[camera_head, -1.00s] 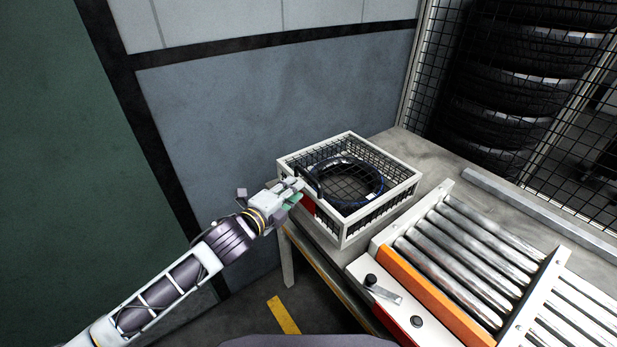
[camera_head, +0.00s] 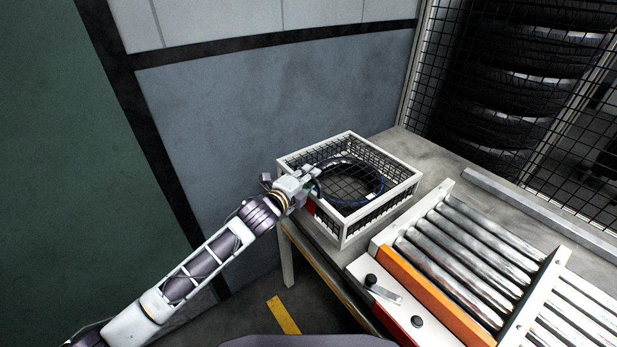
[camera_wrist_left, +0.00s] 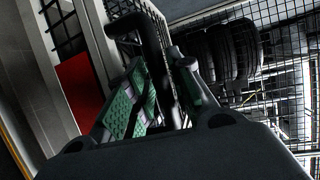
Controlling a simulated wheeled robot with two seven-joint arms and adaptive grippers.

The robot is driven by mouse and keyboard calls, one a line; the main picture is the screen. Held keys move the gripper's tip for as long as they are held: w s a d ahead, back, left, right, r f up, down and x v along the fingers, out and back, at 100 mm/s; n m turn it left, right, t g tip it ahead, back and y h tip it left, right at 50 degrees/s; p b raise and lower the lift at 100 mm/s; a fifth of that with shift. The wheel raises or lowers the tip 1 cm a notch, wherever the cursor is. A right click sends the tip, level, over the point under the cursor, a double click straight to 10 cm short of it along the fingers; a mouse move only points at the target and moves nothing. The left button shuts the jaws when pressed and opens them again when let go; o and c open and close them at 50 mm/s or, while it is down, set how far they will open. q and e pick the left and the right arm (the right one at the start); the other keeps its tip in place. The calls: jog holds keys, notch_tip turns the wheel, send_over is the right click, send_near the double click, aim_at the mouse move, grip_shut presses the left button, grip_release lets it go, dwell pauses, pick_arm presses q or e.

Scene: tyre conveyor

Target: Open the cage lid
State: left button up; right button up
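The cage (camera_head: 343,229) has a pale frame and black mesh sides. In the left wrist view the black handle (camera_wrist_left: 154,50) stands between my left gripper's green-padded fingers. The fingers look parted, with a narrow gap around the handle. My right gripper is not in view.
A roller conveyor (camera_head: 470,250) with an orange side strip is right of the cage. A control box (camera_head: 372,280) with black knobs is at its near end. A wall (camera_head: 240,110) is behind. A mesh fence (camera_head: 440,60) with stacked tyres (camera_head: 510,90) is at the back right.

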pick_arm(q)
jog(key=shift+w+d, duration=0.1)
jog(key=shift+w, duration=0.05)
jog(key=shift+c, duration=0.4)
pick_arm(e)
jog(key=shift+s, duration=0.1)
pick_arm(q)
grip_shut()
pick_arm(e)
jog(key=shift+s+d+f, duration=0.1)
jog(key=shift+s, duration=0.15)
pick_arm(q)
jog(key=shift+r, duration=0.1)
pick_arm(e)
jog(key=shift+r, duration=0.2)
